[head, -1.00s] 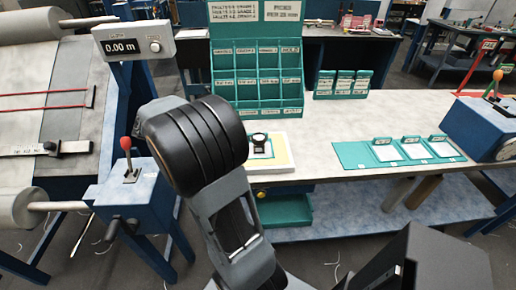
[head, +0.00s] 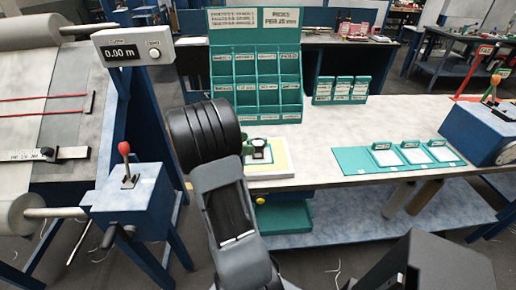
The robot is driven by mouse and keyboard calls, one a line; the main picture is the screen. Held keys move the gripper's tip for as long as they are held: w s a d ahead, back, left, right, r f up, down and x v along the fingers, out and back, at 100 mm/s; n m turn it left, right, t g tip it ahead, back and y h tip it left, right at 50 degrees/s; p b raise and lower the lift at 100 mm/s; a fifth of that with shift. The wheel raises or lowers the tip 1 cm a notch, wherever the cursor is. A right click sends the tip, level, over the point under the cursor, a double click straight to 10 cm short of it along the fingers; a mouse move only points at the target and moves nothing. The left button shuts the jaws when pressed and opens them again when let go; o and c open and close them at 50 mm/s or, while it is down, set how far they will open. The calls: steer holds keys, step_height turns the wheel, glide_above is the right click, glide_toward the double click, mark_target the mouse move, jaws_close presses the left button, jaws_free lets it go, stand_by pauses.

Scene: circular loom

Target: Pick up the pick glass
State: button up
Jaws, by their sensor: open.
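The pick glass appears to be the small black piece (head: 259,150) on a pad with a white and yellow border (head: 284,168), at the near left of the light worktable. It is small, and its details are hard to tell. My arm's black rounded joint stands just left of it and covers the pad's left side. My gripper is not visible; the arm's end is hidden or out of frame.
A teal pigeonhole rack (head: 256,110) stands behind the pad. Right of it are small teal card holders (head: 341,90) and a teal mat with white cards (head: 352,161). A blue lever box (head: 134,203) stands left, and a teal drawer (head: 284,217) is below the tabletop.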

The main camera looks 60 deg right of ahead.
mark_target(257, 145)
steer(key=x, duration=0.5)
steer(key=shift+a, duration=0.1)
steer(key=shift+r, duration=0.1)
steer(key=c, duration=0.7)
